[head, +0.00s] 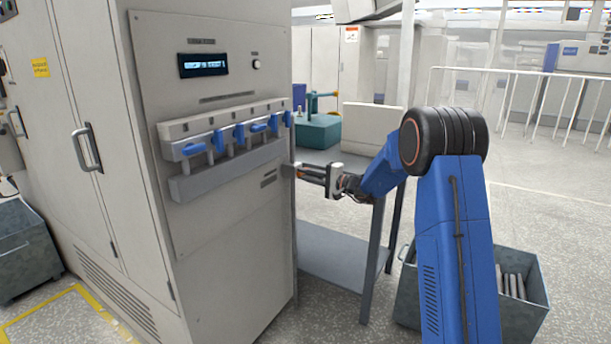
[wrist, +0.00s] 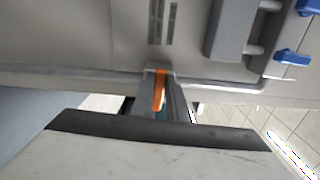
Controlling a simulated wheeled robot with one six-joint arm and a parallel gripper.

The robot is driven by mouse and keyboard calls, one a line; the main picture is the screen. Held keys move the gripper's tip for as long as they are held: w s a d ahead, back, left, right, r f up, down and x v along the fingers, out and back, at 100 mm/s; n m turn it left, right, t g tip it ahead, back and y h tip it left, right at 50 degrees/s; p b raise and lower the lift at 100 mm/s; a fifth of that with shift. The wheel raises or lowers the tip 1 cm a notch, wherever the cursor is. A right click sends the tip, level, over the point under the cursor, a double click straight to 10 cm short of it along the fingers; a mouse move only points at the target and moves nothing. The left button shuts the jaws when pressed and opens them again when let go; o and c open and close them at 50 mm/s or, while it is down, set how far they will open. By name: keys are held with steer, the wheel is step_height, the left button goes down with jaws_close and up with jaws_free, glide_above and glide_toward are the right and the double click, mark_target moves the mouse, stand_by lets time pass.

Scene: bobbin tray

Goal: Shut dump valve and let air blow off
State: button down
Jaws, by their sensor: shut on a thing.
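My gripper (head: 298,171) is at the right edge of the grey cabinet's front, below and right of the valve row. In the wrist view its fingers (wrist: 157,95) are closed around a narrow orange handle (wrist: 158,90), which lies between them close to the cabinet face. The orange piece looks like the dump valve's lever, but its body is hidden by the fingers. A manifold (head: 215,182) on the cabinet front carries several blue valve levers (head: 219,141). Some levers stand upright and others lie flat. A small lit display (head: 204,64) is above; its text is unreadable.
A grey metal stand (head: 335,268) is below my gripper. A grey bin (head: 530,310) with metal pieces stands at the lower right. A teal machine (head: 318,132) is behind the gripper. Open floor (head: 560,215) lies to the right, before a white railing (head: 515,72).

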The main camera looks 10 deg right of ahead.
steer(key=shift+f+n, duration=0.2)
steer(key=shift+n, duration=0.2)
steer(key=c, duration=1.7)
jaws_free()
steer(key=shift+r, duration=0.1)
steer(key=v, duration=1.7)
steer(key=shift+s+d, duration=0.2)
